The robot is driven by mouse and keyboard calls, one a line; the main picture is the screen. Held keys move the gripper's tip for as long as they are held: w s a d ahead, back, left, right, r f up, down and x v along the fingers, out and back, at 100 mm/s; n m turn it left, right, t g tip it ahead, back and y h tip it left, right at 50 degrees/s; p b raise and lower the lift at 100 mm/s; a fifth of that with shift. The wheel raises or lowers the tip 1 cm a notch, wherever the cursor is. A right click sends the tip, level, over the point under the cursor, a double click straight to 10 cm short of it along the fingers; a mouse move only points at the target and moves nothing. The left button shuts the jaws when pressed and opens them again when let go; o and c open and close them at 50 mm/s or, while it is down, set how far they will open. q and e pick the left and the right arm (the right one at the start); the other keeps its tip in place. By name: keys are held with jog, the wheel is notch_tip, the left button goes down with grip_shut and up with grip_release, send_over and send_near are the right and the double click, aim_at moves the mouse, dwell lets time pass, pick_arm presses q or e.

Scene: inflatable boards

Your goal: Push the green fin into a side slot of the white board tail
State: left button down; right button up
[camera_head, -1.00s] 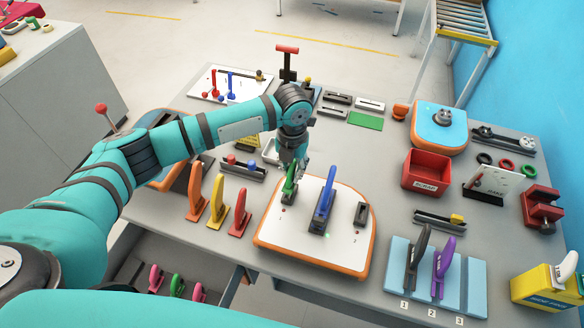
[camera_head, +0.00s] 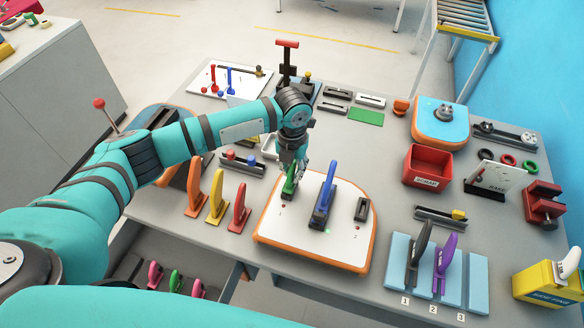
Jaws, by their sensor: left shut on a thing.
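The white board tail (camera_head: 283,234) with an orange rim lies on the grey table. A blue fin (camera_head: 325,196) stands upright in its middle slot. The green fin (camera_head: 289,183) is upright at the board's left side slot, and my left gripper (camera_head: 293,168) is shut on its upper part from above. The fin's base is low at the slot; I cannot tell how deep it sits. The right side slot (camera_head: 361,209) is a dark empty holder. My right gripper is not in view.
Orange, yellow and red fins (camera_head: 239,208) stand left of the board. A light blue rack (camera_head: 397,275) with black and purple fins is at front right. A red scrap bin (camera_head: 428,166) stands behind it. A blue board (camera_head: 441,124) is at back right.

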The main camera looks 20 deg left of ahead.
aim_at(292, 167)
pick_arm(q)
jog(key=shift+f, duration=0.3)
jog(key=c, duration=1.2)
grip_release()
jog(key=shift+r, duration=0.1)
notch_tip(292, 167, up, 12)
jog(key=shift+f, duration=0.1)
jog(key=shift+f, duration=0.1)
